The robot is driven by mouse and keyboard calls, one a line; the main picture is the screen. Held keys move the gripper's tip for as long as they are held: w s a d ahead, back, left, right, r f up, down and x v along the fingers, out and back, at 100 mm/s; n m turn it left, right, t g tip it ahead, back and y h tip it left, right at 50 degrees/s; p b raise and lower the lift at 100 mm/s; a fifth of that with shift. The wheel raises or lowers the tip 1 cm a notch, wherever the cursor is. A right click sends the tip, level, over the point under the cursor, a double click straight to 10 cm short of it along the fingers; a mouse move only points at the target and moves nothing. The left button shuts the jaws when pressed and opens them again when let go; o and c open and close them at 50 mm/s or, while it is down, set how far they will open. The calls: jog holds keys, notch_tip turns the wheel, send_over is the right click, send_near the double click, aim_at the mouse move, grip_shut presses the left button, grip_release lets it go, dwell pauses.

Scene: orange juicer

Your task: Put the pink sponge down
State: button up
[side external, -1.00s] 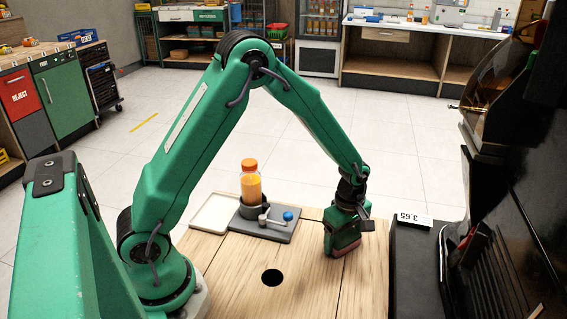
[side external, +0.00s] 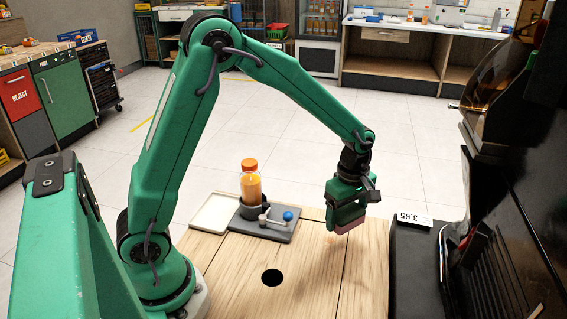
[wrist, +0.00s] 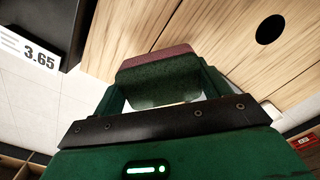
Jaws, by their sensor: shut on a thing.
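My gripper (side external: 346,213) is over the right part of the wooden table (side external: 310,275), pointing down. It is shut on the pink sponge (side external: 349,226), whose pink edge shows below the fingers. In the wrist view the sponge (wrist: 157,57) spans between the two fingers, with a pink strip on its far edge and a dark green face toward me. The sponge appears to be a little above the wood; the side view does not make the exact gap clear.
An orange juice bottle (side external: 251,187) stands in a dark holder on a grey tray (side external: 270,231), with a blue-knobbed lever beside it. A white tray (side external: 213,212) lies to its left. A round hole (side external: 271,277) opens in the table. A dark machine with a 3.65 label (side external: 411,220) stands at right.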

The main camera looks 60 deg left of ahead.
aim_at(345, 211)
dwell(0.4)
notch_tip(345, 211, up, 14)
jog(key=s+a+n, duration=0.2)
jog(key=s+a, duration=0.2)
jog(key=a, duration=0.3)
jog(key=s+a+n, duration=0.2)
jog(key=s+a, duration=0.3)
jog(key=a, duration=0.3)
jog(key=s+a+n, duration=0.2)
jog(key=s+a, duration=0.3)
jog(key=a, duration=0.2)
jog(key=shift+s+a, duration=0.2)
jog(key=shift+a, duration=0.2)
jog(key=s+a+n, duration=0.2)
jog(key=s+a, duration=0.2)
jog(key=s, duration=0.4)
notch_tip(345, 211, down, 12)
jog(key=shift+s+r, duration=0.2)
jog(key=shift+r, duration=0.05)
jog(key=shift+f, duration=0.1)
jog(key=shift+f, duration=2.8)
